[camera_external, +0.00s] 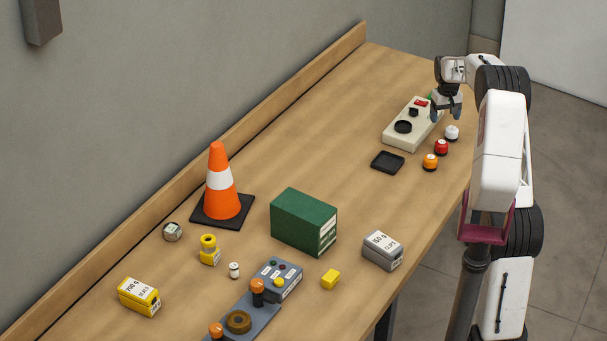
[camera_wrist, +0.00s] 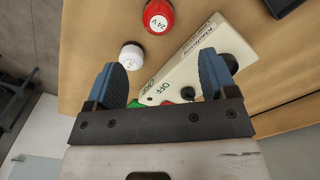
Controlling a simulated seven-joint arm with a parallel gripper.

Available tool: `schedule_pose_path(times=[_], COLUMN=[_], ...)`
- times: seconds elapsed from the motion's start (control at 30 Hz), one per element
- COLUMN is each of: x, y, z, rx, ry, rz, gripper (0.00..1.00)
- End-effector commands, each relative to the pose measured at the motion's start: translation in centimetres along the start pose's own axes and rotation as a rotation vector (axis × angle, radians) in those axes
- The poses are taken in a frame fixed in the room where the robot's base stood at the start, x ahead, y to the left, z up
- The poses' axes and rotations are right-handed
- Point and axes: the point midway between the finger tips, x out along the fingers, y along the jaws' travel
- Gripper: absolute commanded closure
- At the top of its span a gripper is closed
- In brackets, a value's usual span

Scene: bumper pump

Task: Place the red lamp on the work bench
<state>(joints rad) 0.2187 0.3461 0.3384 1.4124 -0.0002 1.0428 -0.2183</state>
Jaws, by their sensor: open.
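The red lamp (camera_external: 441,147) is a small round lamp standing on the work bench (camera_external: 350,110), near its right edge, between a white lamp (camera_external: 451,132) and an orange lamp (camera_external: 430,162). In the wrist view the red lamp (camera_wrist: 158,16) shows "24 V" at the top, beyond my fingertips, with the white lamp (camera_wrist: 132,56) nearer to my left finger. My gripper (camera_external: 447,114) is open and empty, pointing down above the bench near the cream panel. In the wrist view my gripper (camera_wrist: 163,60) has its fingers spread over the panel.
The cream panel (camera_external: 397,137) with black, red and green parts lies beside the lamps. A black square tray (camera_external: 387,161) lies nearby. A green box (camera_external: 303,220), an orange cone (camera_external: 220,180), a grey clips box (camera_external: 382,250) and a control unit (camera_external: 278,279) stand farther left.

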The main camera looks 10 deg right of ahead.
Motion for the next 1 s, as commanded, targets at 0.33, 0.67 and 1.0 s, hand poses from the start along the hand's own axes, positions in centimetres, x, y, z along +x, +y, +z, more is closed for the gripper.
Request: schedule_pose_path(times=[0.33, 0.67, 1.0], x=[-5.1, -10.7, -14.7], y=[-3.1, -7.3, -11.1], z=[5.2, 13.7, 23.1], rx=[0.000, 0.003, 0.007], ry=[0.026, 0.059, 0.096], rz=[0.006, 0.012, 0.016], gripper=[0.22, 0.22, 0.22])
